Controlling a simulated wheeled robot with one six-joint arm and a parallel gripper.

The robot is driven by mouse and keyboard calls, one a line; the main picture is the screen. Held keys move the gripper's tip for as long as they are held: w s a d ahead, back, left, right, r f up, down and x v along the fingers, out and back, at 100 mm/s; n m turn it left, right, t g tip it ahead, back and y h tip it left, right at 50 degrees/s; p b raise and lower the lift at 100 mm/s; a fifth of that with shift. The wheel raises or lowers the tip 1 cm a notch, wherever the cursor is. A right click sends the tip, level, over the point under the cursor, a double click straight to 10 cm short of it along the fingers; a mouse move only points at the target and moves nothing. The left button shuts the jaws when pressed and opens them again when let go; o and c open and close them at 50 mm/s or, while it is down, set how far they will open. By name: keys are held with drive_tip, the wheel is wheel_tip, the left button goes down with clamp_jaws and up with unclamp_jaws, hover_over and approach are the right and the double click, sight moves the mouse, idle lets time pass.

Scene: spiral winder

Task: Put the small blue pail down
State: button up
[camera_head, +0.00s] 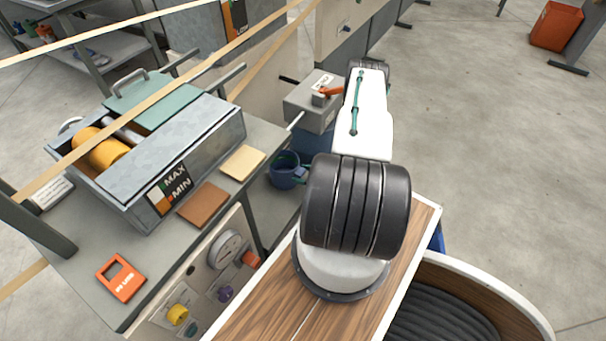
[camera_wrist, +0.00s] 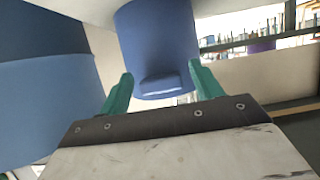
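The small blue pail (camera_head: 284,171) shows in the head view just left of my arm, beside the grey table's right edge. In the wrist view the blue pail (camera_wrist: 157,35) is at the top centre, with a block-like part of it facing my gripper. Whether anything touches the pail's underside cannot be told.
A larger blue surface (camera_wrist: 45,105) fills the left of the wrist view. The grey table (camera_head: 85,270) holds a metal trough (camera_head: 215,150), a brown block (camera_head: 203,204), a tan block (camera_head: 242,162) and an orange device (camera_head: 121,278). A grey box (camera_head: 313,101) stands behind the pail. Open floor lies right.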

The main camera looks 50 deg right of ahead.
drive_tip(key=shift+r, duration=0.15)
drive_tip(key=a+v, duration=0.1)
drive_tip(key=v, duration=1.1)
drive_tip(key=shift+d, duration=0.45)
